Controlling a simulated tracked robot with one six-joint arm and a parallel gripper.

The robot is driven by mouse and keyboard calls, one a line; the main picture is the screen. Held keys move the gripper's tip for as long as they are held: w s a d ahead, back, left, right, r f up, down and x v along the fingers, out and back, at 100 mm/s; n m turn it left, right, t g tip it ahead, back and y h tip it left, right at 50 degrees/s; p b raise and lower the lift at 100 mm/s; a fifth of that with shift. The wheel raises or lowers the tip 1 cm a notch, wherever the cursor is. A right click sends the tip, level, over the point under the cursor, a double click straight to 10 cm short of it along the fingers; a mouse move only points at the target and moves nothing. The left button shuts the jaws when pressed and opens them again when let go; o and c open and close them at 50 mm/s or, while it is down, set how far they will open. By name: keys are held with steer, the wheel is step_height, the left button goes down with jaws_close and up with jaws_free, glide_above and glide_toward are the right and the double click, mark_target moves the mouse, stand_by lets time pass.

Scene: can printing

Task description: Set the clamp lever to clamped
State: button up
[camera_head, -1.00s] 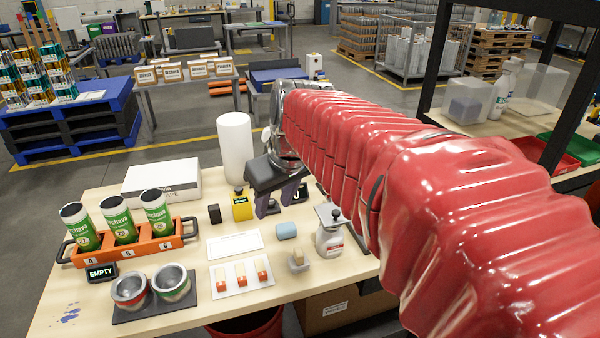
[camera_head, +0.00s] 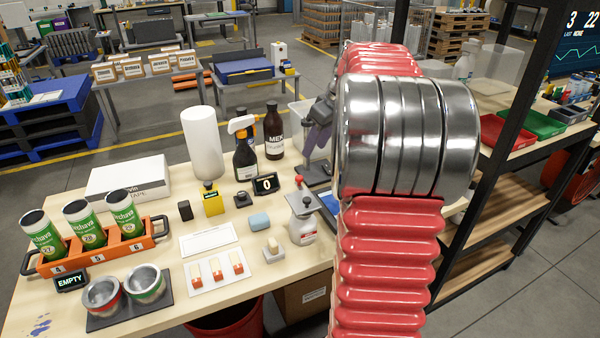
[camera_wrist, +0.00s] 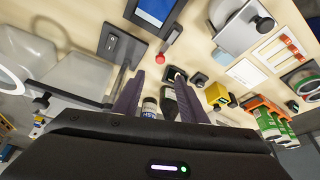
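A short lever with a red knob (camera_head: 299,179), which looks like the clamp lever, stands beside a dark fixture with a blue top (camera_head: 329,203). The arm partly hides this fixture in the head view. In the wrist view the red knob (camera_wrist: 160,58) is beyond the fingertips, with its dark stem reaching toward the blue-topped fixture (camera_wrist: 156,12). I cannot tell the lever's setting. My gripper (camera_head: 320,118) is above the back right of the table, apart from the lever. In the wrist view my gripper (camera_wrist: 157,76) has its two fingers apart and nothing between them.
A grey base (camera_head: 314,172) stands behind the lever. A spray bottle (camera_head: 245,155), brown bottle (camera_head: 273,135) and small display reading 0 (camera_head: 265,184) stand to the left. A dark shelf frame (camera_head: 497,150) rises at the right.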

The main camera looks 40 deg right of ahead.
mark_target(300, 177)
stand_by(0.3)
steer(key=x, duration=1.4)
steer(key=shift+a+r, duration=0.1)
steer(key=shift+c, duration=0.7)
jaws_close()
